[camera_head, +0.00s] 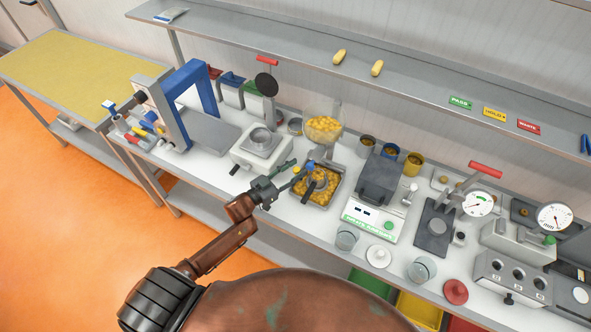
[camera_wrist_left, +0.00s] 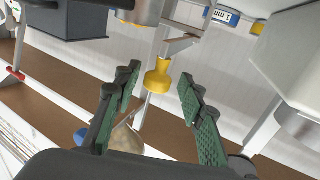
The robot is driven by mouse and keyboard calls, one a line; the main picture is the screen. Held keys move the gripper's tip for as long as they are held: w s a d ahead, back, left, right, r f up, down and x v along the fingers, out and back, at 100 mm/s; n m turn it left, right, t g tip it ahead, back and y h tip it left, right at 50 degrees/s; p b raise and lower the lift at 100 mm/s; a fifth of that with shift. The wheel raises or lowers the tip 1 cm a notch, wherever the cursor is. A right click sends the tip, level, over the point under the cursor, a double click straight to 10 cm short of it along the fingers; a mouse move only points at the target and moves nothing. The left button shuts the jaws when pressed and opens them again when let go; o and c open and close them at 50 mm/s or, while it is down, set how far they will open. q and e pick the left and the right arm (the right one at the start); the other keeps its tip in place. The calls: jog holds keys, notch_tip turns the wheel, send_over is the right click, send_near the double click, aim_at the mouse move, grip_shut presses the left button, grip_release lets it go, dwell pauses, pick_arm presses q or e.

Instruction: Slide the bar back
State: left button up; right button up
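A small yellow end also shows in the head view (camera_head: 297,170), below the hopper. My left gripper (camera_wrist_left: 160,88) is open, with one green finger on each side of the knob and a visible gap to both. In the head view the left gripper (camera_head: 290,173) reaches in from the lower left, beside the tray. How far the knob lies beyond the fingertips is hard to tell. My right gripper is not in view.
A clear hopper (camera_head: 323,127) of yellow pieces stands above a metal tray (camera_head: 326,203) of similar pieces. Jars (camera_head: 347,237) stand near the front edge.

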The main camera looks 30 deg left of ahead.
pick_arm(q)
jog(key=v, duration=1.2)
jog(key=shift+f, duration=0.1)
